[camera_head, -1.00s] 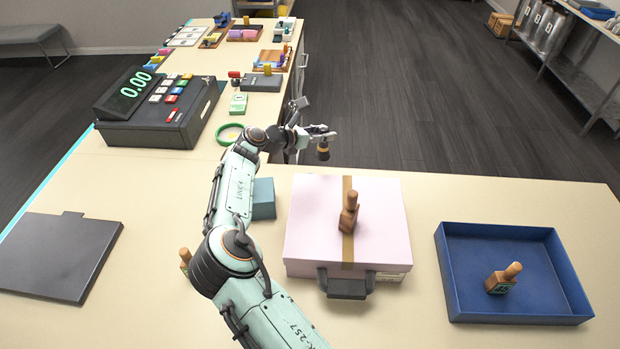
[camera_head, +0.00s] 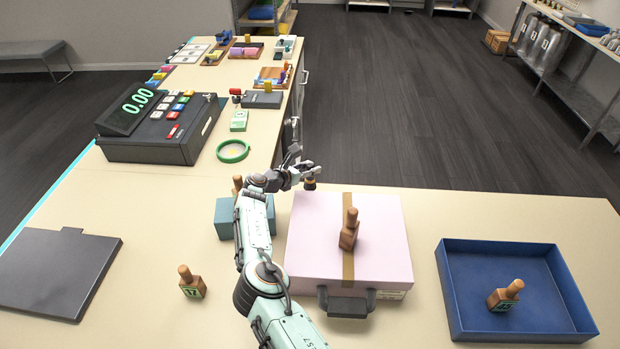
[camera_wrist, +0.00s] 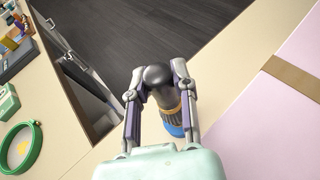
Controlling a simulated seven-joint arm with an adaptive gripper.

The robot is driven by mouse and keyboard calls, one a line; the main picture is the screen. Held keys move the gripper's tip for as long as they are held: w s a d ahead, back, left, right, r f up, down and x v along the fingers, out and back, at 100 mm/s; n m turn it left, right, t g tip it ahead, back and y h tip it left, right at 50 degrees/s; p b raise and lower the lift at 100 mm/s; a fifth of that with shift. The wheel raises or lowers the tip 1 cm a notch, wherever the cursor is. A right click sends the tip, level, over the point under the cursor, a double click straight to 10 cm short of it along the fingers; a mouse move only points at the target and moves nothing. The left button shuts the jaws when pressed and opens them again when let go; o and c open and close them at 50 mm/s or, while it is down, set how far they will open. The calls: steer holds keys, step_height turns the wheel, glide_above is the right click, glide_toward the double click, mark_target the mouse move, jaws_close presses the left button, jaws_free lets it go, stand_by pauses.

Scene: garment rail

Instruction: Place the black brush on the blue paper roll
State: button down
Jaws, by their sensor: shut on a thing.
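My gripper (camera_head: 308,173) is just beyond the far left corner of the pink case. It is shut on a dark thing with a rounded head and a brownish band, probably the black brush (camera_wrist: 155,75). In the head view the brush (camera_head: 310,185) hangs below the fingers, small and dark. In the wrist view it lies between both fingers (camera_wrist: 160,88), with a blue patch past its band. I cannot tell whether that blue belongs to it. I cannot pick out a blue paper roll with certainty in either view.
The pink case (camera_head: 300,235) carries a wooden-handled stamp (camera_head: 349,230). A teal box (camera_head: 226,220) stands left of it, partly behind my arm. A blue tray (camera_head: 452,290), cash register (camera_head: 150,150), green ring (camera_head: 233,151) and loose stamp (camera_head: 192,283) are around. The bench's far edge is close by.

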mark_target(308, 181)
steer(key=shift+f, duration=1.65)
steer(key=c, duration=0.9)
jaws_free()
steer(key=shift+f, duration=0.1)
steer(key=shift+s+a+r, duration=0.2)
steer(key=shift+r, duration=0.05)
steer(key=v, duration=1.1)
steer(key=shift+s+r, duration=0.15)
